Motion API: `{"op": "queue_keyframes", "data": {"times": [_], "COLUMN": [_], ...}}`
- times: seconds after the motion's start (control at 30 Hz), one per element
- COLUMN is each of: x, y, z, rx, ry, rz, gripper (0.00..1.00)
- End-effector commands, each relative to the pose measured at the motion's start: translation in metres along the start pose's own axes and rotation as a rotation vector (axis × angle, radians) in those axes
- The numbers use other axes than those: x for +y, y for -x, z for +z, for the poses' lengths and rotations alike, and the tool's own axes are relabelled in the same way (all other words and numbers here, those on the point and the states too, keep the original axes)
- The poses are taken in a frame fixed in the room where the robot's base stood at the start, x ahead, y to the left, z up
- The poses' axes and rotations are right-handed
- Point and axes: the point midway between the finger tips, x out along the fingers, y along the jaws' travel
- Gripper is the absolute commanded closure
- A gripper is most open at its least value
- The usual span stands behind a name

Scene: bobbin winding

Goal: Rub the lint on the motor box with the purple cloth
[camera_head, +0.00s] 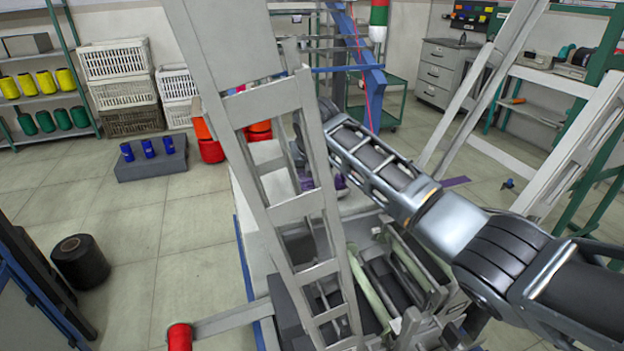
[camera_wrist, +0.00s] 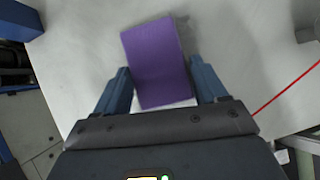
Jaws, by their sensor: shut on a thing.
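My gripper (camera_wrist: 160,72) is shut on the purple cloth (camera_wrist: 158,55), a flat rectangle between the two blue fingers in the wrist view. The cloth is over a pale grey-white surface (camera_wrist: 235,35); I cannot tell whether it touches it. In the head view, small bits of purple (camera_head: 341,183) show behind a grey ladder-like frame, which hides most of my gripper there. I cannot make out the lint. I cannot tell for sure which part is the motor box.
The grey ladder-like frame (camera_head: 312,205) stands close in front of my arm. A machine with pale green bars (camera_head: 368,285) is below the arm. A red thread (camera_wrist: 285,88) runs at the right of the wrist view. A black spool (camera_head: 80,261) stands on open floor at left.

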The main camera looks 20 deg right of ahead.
Motion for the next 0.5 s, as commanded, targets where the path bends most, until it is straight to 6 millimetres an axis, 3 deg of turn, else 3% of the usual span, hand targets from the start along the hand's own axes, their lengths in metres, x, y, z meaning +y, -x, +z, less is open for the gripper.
{"op": "queue_keyframes", "data": {"times": [0.03, 0.23, 0.5], "x": [0.0, 0.0, 0.005], "y": [-0.009, -0.011, -0.024], "z": [-0.006, -0.001, 0.016], "rx": [0.013, 0.012, 0.01], "ry": [0.0, 0.0, 0.002], "rz": [-0.004, -0.005, -0.005], "gripper": [0.77, 0.78, 0.78]}}
